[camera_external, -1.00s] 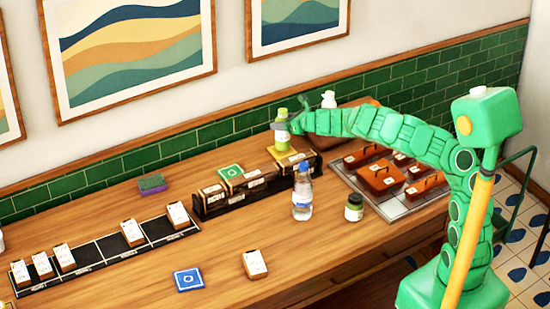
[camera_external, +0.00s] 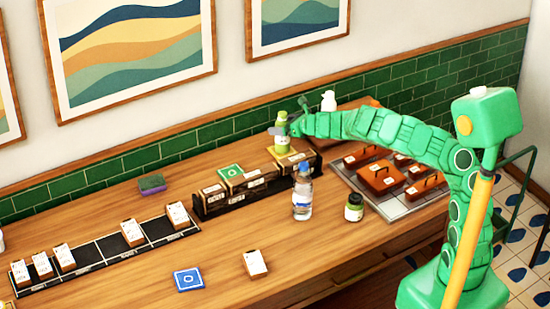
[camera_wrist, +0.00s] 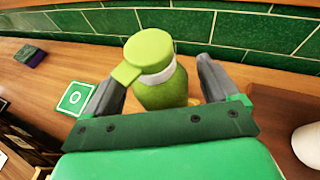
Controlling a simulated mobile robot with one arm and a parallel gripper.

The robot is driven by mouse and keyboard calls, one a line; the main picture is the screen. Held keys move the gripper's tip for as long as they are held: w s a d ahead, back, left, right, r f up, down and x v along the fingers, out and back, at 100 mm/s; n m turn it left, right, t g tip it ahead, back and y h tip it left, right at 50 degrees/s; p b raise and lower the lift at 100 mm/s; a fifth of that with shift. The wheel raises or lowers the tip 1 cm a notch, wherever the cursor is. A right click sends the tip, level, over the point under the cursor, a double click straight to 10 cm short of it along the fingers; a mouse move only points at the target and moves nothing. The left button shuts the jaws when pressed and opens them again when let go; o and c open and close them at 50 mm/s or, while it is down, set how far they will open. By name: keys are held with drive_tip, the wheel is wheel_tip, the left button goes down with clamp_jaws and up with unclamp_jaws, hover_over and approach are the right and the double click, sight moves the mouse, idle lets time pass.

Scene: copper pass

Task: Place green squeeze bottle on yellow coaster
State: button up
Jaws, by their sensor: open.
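The green squeeze bottle (camera_external: 282,138) stands upright at the back of the counter, over the yellow coaster (camera_external: 294,157) on the rack's right end. It appears to rest on the coaster, but the contact is hard to see. In the wrist view the bottle (camera_wrist: 160,88) has a light green flip cap, and a sliver of yellow shows beside its base. My gripper (camera_external: 284,131) is at the bottle's upper part. In the wrist view my gripper (camera_wrist: 160,82) is open, with one finger on each side of the bottle and gaps between.
A green coaster (camera_external: 230,170) lies on the black rack (camera_external: 240,200), left of the bottle. A white bottle (camera_external: 328,100) stands to the right.

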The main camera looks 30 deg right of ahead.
drive_tip(key=shift+s+d+r, duration=0.1)
drive_tip(key=shift+s+r, duration=0.15)
drive_tip(key=shift+s, duration=0.05)
drive_tip(key=v, duration=1.1)
drive_tip(key=shift+s+d, duration=0.1)
idle(0.3)
